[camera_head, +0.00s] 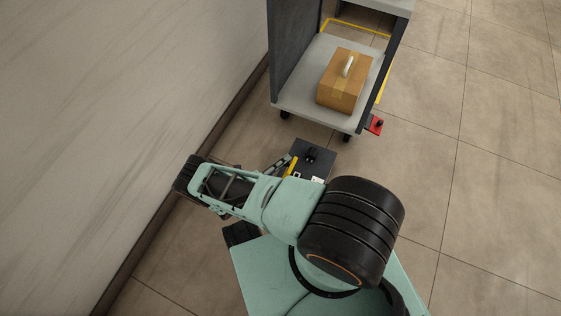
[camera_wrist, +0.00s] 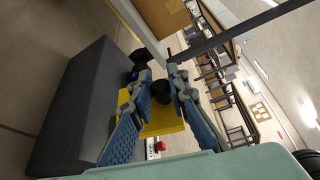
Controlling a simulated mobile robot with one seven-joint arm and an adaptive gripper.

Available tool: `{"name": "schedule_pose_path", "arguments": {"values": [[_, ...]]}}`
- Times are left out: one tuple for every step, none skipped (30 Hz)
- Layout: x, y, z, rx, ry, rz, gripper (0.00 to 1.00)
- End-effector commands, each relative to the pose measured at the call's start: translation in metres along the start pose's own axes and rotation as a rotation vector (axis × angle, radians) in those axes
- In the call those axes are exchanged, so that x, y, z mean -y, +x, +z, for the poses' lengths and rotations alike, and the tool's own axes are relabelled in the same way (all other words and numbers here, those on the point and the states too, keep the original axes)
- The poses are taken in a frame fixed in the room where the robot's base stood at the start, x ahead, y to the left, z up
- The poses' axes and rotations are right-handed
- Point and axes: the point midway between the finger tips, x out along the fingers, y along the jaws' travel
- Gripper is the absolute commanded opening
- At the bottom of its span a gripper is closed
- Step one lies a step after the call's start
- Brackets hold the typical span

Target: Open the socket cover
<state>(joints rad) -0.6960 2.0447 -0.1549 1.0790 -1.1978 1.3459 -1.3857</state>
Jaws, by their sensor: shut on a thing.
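The dark grey socket box (camera_head: 312,152) stands on the floor before the cart, partly hidden by my arm. It fills the left of the wrist view (camera_wrist: 75,105). The yellow socket cover (camera_wrist: 158,128) shows behind and between my fingers in the wrist view, with a dark round knob (camera_wrist: 161,90) on it. In the head view the cover is a narrow yellow strip (camera_head: 291,165) at the box's left side. My gripper (camera_wrist: 160,80) has its blue-padded fingers on both sides of the knob, shut on the cover there. How far the cover is tilted is unclear.
A grey cart (camera_head: 300,103) carries a taped cardboard box (camera_head: 346,80) just beyond the socket box. A red piece (camera_head: 375,125) sits at the cart's right. The wall (camera_head: 110,100) is close on the left; the floor at right is clear.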

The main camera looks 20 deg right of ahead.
Motion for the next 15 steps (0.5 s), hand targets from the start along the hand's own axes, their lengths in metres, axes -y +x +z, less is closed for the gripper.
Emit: {"name": "schedule_pose_path", "arguments": {"values": [[-0.0005,-0.0002,-0.0011,-0.002,-0.010,-0.003,0.00],[-0.0003,0.0001,-0.0013,-0.002,-0.015,-0.006,0.00],[-0.0002,0.0004,-0.0014,-0.002,-0.021,-0.009,0.00],[-0.0001,0.0005,-0.0015,-0.002,-0.025,-0.010,0.00],[-0.0002,0.0006,-0.0016,-0.002,-0.029,-0.012,0.00],[-0.0002,0.0007,-0.0016,-0.002,-0.033,-0.013,0.00],[-0.0003,0.0008,-0.0016,-0.001,-0.036,-0.014,0.00],[-0.0003,0.0008,-0.0015,-0.001,-0.037,-0.014,0.00],[-0.0004,0.0008,-0.0015,-0.001,-0.039,-0.015,0.00],[-0.0004,0.0008,-0.0015,-0.001,-0.040,-0.015,0.00],[-0.0004,0.0008,-0.0015,-0.001,-0.040,-0.015,0.00],[-0.0004,0.0008,-0.0014,0.000,-0.041,-0.016,0.00],[-0.0004,0.0008,-0.0014,0.000,-0.041,-0.016,0.00],[-0.0004,0.0008,-0.0014,0.000,-0.041,-0.016,0.00],[-0.0003,0.0008,-0.0014,0.000,-0.040,-0.016,0.00]]}}
